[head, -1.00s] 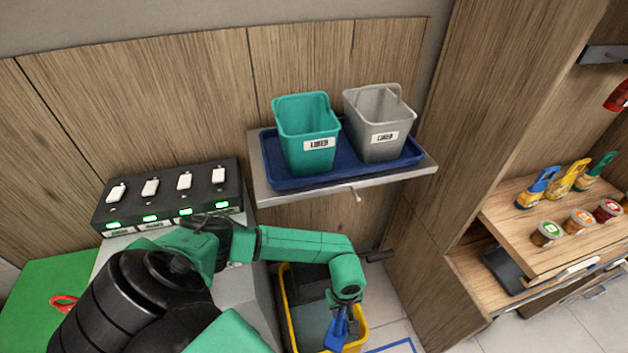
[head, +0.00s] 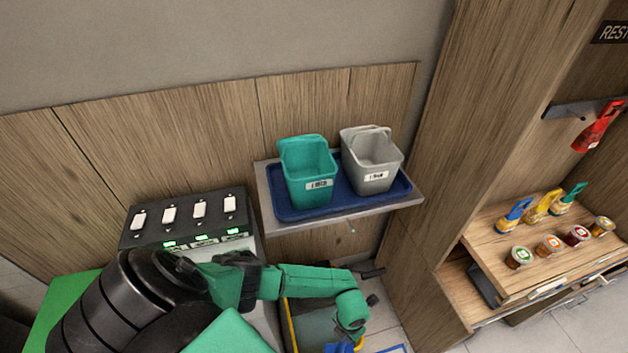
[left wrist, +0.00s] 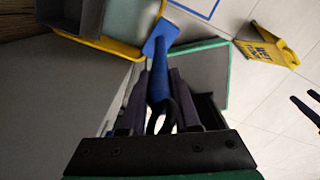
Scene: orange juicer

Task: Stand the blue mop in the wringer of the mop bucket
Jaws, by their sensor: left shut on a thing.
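The blue mop (left wrist: 160,45) is clasped between the dark fingers of my left gripper (left wrist: 160,76). Its flat blue end points away from the gripper in the left wrist view, and a looped end shows near the palm. In the head view only a bit of blue mop (head: 344,347) shows at the bottom edge, below my left gripper (head: 350,330). The yellow mop bucket (head: 291,328) is partly hidden by my arm. In the left wrist view the bucket rim (left wrist: 115,46) and dark grey wringer (left wrist: 75,14) lie at upper left, beyond the gripper.
A shelf with a blue tray (head: 272,187) holding a green bucket (head: 307,168) and a grey bucket (head: 368,160) hangs above the mop bucket. A black charger box (head: 186,215) stands left. A yellow floor sign (left wrist: 268,45) and a green-edged grey panel (left wrist: 205,72) show in the left wrist view.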

